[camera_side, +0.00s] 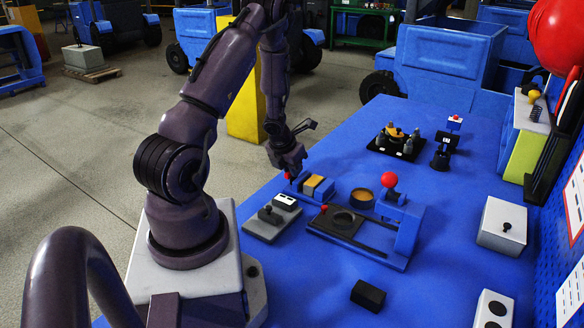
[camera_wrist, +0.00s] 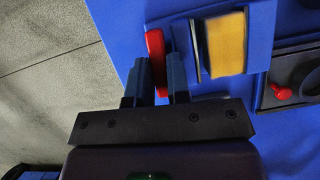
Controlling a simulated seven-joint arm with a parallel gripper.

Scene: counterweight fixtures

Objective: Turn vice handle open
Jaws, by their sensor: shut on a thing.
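The vice (camera_side: 328,193) is a small blue block on the blue table, with a tan-yellow piece (camera_side: 312,183) between its jaws. In the wrist view, the yellow piece (camera_wrist: 226,43) sits between pale jaw plates. The red vice handle (camera_wrist: 155,52) is a bar at the vice's left end, and only a bit of red (camera_side: 287,175) shows in the side view. My gripper (camera_wrist: 157,80) is shut on the handle, with one finger on each side of it. In the side view, my gripper (camera_side: 289,165) points down at the vice's left end.
A grey plate (camera_side: 262,229) with a black knob and white box lies left of the vice. A blue fixture (camera_side: 402,236) with a red ball (camera_side: 389,180) and black slide (camera_side: 338,220) stands close on the right. A black block (camera_side: 368,295) lies in front. The table between is mostly clear.

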